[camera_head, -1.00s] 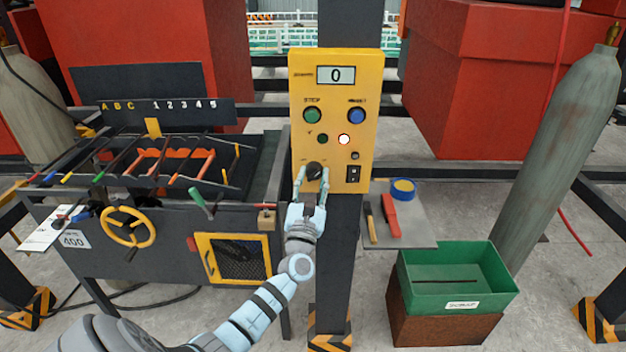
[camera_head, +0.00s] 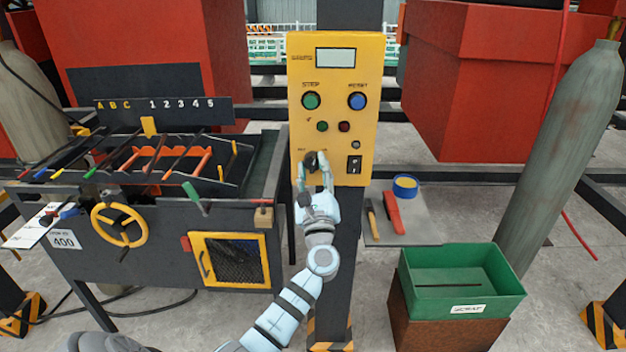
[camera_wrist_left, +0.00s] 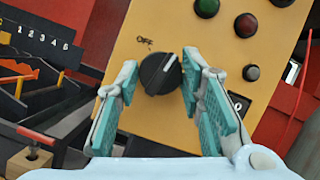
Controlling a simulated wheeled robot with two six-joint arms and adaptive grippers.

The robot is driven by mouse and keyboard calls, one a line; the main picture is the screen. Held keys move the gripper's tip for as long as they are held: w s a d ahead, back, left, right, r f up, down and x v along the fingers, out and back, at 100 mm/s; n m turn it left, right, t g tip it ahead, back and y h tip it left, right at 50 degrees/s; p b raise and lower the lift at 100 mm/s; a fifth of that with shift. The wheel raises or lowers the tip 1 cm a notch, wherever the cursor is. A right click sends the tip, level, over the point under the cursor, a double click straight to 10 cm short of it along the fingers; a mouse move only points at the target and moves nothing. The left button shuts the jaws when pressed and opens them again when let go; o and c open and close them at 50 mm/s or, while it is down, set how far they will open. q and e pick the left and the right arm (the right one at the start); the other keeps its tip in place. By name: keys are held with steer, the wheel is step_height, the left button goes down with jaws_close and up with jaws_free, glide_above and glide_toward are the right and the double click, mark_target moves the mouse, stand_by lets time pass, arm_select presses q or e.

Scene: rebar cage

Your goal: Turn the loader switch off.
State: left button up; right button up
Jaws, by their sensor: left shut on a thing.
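The loader switch is a black round knob (camera_head: 310,160) low on the left of a yellow control panel (camera_head: 334,85). In the left wrist view the knob (camera_wrist_left: 160,72) has a white mark pointing to the upper right, not at the printed OFF label to its upper left. My left gripper (camera_head: 314,176) is shut on the knob, a teal-padded finger on each side; the fingers also show in the left wrist view (camera_wrist_left: 158,92). The panel's display (camera_head: 335,57) is blank and its red lamp (camera_head: 344,127) is dark. My right gripper is out of view.
A green STOP button (camera_head: 311,101), a blue button (camera_head: 357,101) and a black rocker switch (camera_head: 354,164) sit near the knob. A rod rack machine (camera_head: 150,220) stands left. A tool shelf (camera_head: 425,228), green scrap bin (camera_head: 462,297) and gas cylinder (camera_head: 560,155) stand right.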

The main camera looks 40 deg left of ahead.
arm_select(q)
steer(key=n+g+y+b, duration=0.1)
steer(key=n+g, duration=0.1)
steer(key=n, duration=0.2)
steer(key=shift+w+d+f+b, duration=0.1)
steer(key=shift+b, duration=0.25)
steer(key=n+g+b, duration=0.1)
steer(key=n, duration=0.2)
steer(key=shift+n+g+y, duration=0.3)
steer(key=shift+n+g, duration=0.1)
steer(key=n, duration=0.1)
steer(key=n+g, duration=0.1)
steer(key=n, duration=0.1)
steer(key=shift+d+r+g+b, duration=0.1)
steer(key=shift+r+g+b, duration=0.1)
steer(key=shift+g+b, duration=0.15)
steer(key=shift+w+r+n+g, duration=0.1)
steer(key=shift+n+g, duration=0.45)
steer(key=shift+n, duration=1.25)
steer(key=o, duration=1.1)
steer(key=shift+o, duration=0.2)
steer(key=r+v, duration=0.1)
steer(key=v, duration=0.6)
steer(key=shift+d+f, duration=0.3)
steer(key=shift+f, duration=0.15)
